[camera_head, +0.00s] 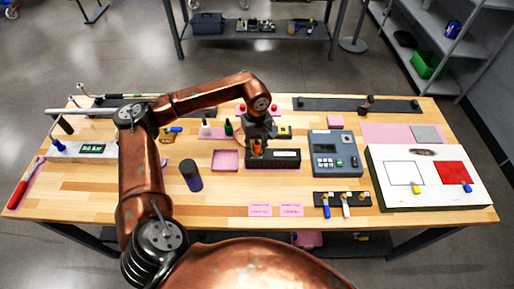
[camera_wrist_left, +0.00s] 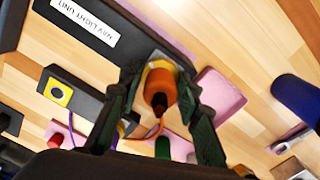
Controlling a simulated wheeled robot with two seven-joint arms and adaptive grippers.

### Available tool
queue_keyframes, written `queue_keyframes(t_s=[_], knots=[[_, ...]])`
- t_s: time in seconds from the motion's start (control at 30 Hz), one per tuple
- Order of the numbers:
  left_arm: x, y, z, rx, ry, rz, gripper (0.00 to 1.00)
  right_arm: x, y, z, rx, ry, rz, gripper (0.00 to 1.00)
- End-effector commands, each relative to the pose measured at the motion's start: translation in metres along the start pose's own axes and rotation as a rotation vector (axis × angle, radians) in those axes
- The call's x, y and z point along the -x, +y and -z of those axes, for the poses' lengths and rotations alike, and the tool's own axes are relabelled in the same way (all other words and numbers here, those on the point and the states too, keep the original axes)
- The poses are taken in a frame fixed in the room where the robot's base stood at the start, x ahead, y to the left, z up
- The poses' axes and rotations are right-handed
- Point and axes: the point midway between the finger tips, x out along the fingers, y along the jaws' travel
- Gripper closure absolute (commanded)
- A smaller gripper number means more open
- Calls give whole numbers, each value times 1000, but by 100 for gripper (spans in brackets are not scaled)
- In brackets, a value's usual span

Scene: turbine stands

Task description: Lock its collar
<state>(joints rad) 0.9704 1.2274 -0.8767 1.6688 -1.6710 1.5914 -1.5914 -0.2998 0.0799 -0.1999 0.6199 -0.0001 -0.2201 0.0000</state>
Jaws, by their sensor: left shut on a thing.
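The dark nav light unit (camera_head: 288,160) stands mid-table; its labelled face also shows in the left wrist view (camera_wrist_left: 85,22). An orange plug with a collar (camera_wrist_left: 161,84) sits against a yellow ring at the unit's end. Its dark rear faces the wrist camera, and an orange cable (camera_wrist_left: 150,131) runs beside it. My left gripper (camera_wrist_left: 157,92) is shut on the orange plug, with one finger on each side. In the head view the left gripper (camera_head: 258,136) is over the unit's left end. Whether the collar is turned home cannot be told. My right gripper is out of view.
A pink tray (camera_head: 225,160) lies left of the unit, with a dark blue cylinder (camera_head: 191,175) beyond it. A grey keypad device (camera_head: 335,153) stands to the right. A small black box with a yellow port (camera_head: 284,132) and bottles (camera_head: 228,127) stand behind.

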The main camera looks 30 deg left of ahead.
Motion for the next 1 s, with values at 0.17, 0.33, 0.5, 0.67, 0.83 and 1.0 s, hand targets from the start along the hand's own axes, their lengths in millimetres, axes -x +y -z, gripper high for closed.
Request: queue_keyframes(t_s=[0.17, 0.33, 0.5, 0.67, 0.83, 1.0], knots=[[0, 0, 0, -2, -1, 0, 93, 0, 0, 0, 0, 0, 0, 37], [0, 0, 0, -1, 0, 0, 62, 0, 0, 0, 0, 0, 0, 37], [0, 0, 0, 0, 0, 0, 50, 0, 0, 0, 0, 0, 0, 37], [0, 0, 0, 1, 0, 0, 50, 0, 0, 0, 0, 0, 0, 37], [4, 0, 0, 1, 1, -1, 50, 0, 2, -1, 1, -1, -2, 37], [26, 1, 1, 0, 2, -3, 50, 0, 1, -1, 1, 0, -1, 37]])
